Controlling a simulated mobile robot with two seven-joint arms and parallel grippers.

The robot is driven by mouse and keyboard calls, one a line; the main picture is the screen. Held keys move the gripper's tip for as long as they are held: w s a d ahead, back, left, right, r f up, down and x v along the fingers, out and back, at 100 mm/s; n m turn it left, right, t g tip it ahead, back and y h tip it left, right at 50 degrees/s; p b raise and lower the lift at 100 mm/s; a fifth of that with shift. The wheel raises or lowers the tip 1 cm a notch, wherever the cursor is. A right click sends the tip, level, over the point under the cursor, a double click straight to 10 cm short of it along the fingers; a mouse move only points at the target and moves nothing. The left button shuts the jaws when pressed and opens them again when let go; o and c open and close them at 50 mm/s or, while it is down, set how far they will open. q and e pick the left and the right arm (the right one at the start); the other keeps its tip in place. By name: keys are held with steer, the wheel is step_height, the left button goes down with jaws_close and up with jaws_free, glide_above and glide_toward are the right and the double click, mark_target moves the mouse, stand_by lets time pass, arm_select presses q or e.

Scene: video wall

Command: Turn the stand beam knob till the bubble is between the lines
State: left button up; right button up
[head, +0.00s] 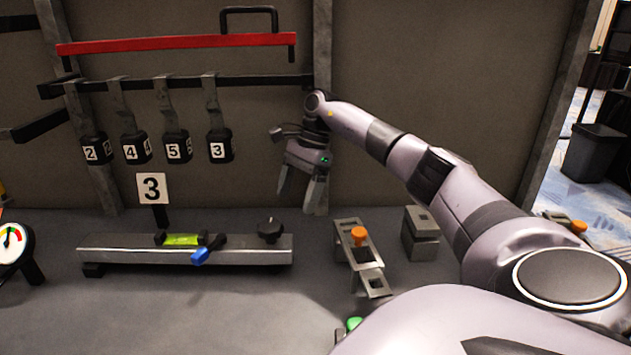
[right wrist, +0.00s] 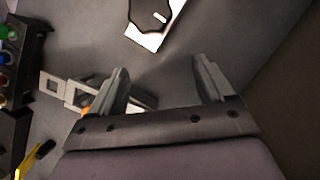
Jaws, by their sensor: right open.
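The stand beam (head: 130,255) is a long grey metal bar low on the table in the head view. A black knob (head: 270,229) stands on its right end; it also shows in the right wrist view (right wrist: 150,14) with a white pointer mark. A yellow-green bubble vial (head: 182,239) sits mid-beam between black end pieces; the bubble is too small to read. A blue lever (head: 206,251) is beside it. My right gripper (head: 302,196) is open and empty, above the table, a little right of and higher than the knob. My left gripper is not in view.
A bracket with an orange knob (head: 358,238) and a grey block (head: 420,235) stand right of the beam. Numbered black weights (head: 175,148) hang from a rail. A gauge (head: 12,243) stands at left.

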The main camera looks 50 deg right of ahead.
steer(key=shift+s+d, duration=0.25)
steer(key=shift+d, duration=1.2)
steer(key=shift+s+d, duration=0.2)
steer(key=shift+d, duration=1.2)
